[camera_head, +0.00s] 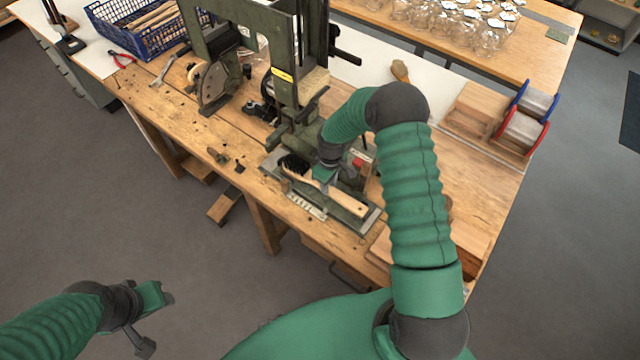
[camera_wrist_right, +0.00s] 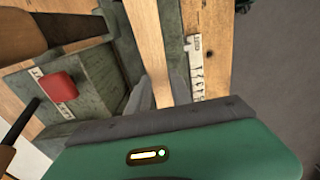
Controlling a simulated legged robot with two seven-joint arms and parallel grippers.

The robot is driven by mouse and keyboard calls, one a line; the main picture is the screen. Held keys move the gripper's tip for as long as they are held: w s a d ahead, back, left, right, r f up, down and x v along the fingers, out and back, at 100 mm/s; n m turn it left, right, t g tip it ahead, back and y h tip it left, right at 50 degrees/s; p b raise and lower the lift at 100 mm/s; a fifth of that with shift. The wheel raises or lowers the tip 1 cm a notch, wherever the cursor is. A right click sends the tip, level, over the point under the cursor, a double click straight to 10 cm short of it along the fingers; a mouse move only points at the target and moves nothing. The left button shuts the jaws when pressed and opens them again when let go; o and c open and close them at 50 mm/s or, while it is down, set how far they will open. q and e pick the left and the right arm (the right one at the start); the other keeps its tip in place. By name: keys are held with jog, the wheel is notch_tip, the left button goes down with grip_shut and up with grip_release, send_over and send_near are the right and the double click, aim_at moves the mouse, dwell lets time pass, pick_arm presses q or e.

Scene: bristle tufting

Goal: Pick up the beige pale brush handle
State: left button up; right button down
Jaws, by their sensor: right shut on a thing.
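The beige pale brush handle (camera_head: 347,202) lies at a slant over the metal base of the green machine, with dark bristles (camera_head: 294,165) at its far left end. My right gripper (camera_head: 325,184) reaches down onto it from above. In the right wrist view the handle (camera_wrist_right: 148,45) runs between the two grey fingers of this gripper (camera_wrist_right: 160,92), which is shut on it. I cannot tell whether the handle touches the base. My left gripper (camera_head: 158,320) is open and empty, over the floor at the lower left, away from the bench.
The green machine (camera_head: 283,92) stands close behind the handle. A red button (camera_wrist_right: 58,87) on a box is near the right gripper. A blue basket (camera_head: 128,38) stands at the far left, two spools (camera_head: 522,130) at the right.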

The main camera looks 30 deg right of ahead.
aim_at(332, 189)
jog(key=shift+g, duration=0.3)
jog(key=r, duration=0.3)
jog(key=d+r+b, duration=0.1)
jog(key=shift+s+r, duration=0.2)
jog(key=shift+s, duration=0.15)
jog(key=r, duration=0.4)
jog(key=shift+s+a+r, duration=0.2)
jog(key=shift+a, duration=0.2)
jog(key=c, duration=2.2)
grip_release()
jog(key=shift+w+a, duration=0.15)
jog(key=shift+a, duration=0.05)
jog(key=c, duration=1.9)
grip_release()
jog(key=shift+w, duration=0.1)
jog(key=shift+c, duration=0.2)
jog(key=o, duration=1)
jog(key=shift+d+f, duration=0.1)
jog(key=shift+d, duration=0.35)
jog(key=o, duration=0.5)
jog(key=shift+a, duration=0.1)
jog(key=shift+c, duration=0.2)
pick_arm(q)
jog(key=shift+w+d+f, duration=0.3)
jog(key=shift+d+f, duration=0.2)
jog(key=shift+f, duration=0.2)
pick_arm(e)
jog(key=shift+o, duration=0.2)
jog(key=shift+a, duration=0.15)
